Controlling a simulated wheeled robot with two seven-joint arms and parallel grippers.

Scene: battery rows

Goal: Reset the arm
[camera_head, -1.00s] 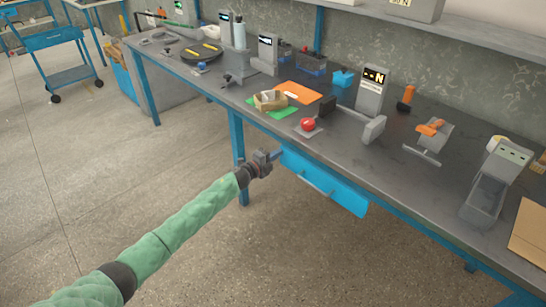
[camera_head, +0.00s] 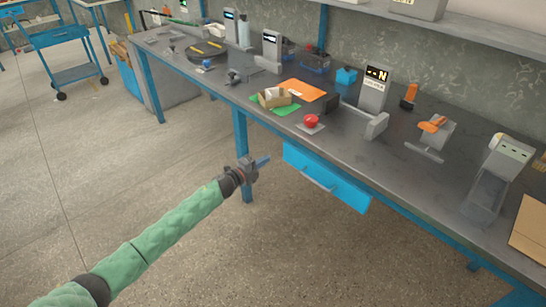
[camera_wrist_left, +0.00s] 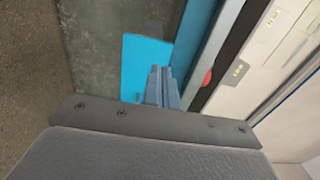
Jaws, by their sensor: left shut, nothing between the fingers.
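My left arm, in a green sleeve, comes in from the lower left of the head view. Its gripper (camera_head: 262,162) is shut and empty, in front of the workbench's front edge and left of the blue drawer (camera_head: 325,178). In the left wrist view the shut fingers (camera_wrist_left: 162,86) point away from the camera, with a blue panel (camera_wrist_left: 145,60) behind them. My right gripper is in neither view.
The grey workbench (camera_head: 385,155) runs across the scene. On it are a red button (camera_head: 311,121), a cardboard box (camera_head: 274,97) and a grey device with a display (camera_head: 374,88). A blue cart (camera_head: 75,62) stands at the far left. The floor in front is open.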

